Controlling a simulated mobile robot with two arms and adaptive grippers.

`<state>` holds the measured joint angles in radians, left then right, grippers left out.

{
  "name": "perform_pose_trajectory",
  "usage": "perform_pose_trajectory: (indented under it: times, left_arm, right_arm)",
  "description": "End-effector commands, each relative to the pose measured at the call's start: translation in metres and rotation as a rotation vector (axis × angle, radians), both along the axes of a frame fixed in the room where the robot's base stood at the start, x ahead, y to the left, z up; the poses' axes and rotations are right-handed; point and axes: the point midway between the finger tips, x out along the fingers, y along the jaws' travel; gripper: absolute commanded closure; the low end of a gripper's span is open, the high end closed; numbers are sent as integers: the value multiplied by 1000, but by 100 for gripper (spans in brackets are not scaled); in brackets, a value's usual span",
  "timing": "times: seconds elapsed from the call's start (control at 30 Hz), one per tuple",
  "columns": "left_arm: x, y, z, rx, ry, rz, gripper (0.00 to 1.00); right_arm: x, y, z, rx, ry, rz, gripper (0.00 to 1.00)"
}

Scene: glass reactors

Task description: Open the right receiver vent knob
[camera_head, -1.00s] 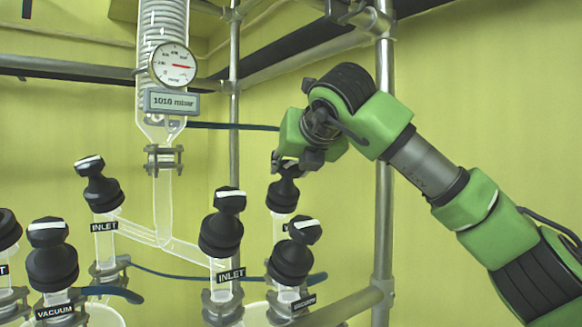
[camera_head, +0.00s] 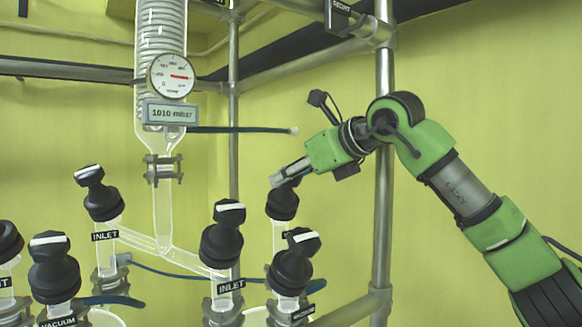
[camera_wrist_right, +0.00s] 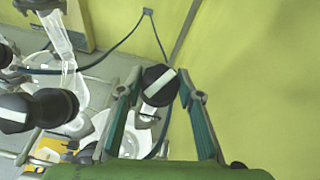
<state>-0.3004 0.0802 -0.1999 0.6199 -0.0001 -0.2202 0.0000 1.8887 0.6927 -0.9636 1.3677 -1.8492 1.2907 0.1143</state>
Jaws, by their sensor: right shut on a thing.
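The black knob (camera_head: 282,204) at the back right of the glassware stands on a glass neck; I take it for the right receiver vent knob, but its label is hidden behind a nearer knob. My right gripper (camera_head: 283,179) comes in from the right and is shut on its cap. In the right wrist view, the two fingers (camera_wrist_right: 160,90) sit on either side of the black cap (camera_wrist_right: 154,77), which carries a diagonal white stripe. The fingers hide part of the cap in the head view. My left gripper is not in view.
Black INLET knobs (camera_head: 221,240) (camera_head: 103,200) and VACUUM knobs (camera_head: 292,265) (camera_head: 54,275) stand close by. A vertical metal post (camera_head: 384,220) is behind my right arm. The gauge (camera_head: 171,76) and condenser hang at upper left.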

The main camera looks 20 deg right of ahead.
Motion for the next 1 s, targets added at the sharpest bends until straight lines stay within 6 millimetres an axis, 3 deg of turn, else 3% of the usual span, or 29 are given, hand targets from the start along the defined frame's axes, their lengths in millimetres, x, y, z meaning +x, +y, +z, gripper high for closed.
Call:
perform_pose_trajectory:
  times: [0.2, 0.67, 0.7, 0.77, 1.0]
  left_arm:
    - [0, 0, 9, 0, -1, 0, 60]
    - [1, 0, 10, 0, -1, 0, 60]
    - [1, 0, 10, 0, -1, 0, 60]
    - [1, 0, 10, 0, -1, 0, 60]
    - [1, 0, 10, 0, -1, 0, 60]
  right_arm:
    - [0, -1, 2, -29, -5, 52, 88]
    - [0, -1, 1, -38, -8, 64, 88]
    - [0, -1, 1, -38, -8, 64, 64]
    - [0, -1, 1, -38, -8, 64, 49]
    - [0, -1, 0, -38, -6, 65, 49]
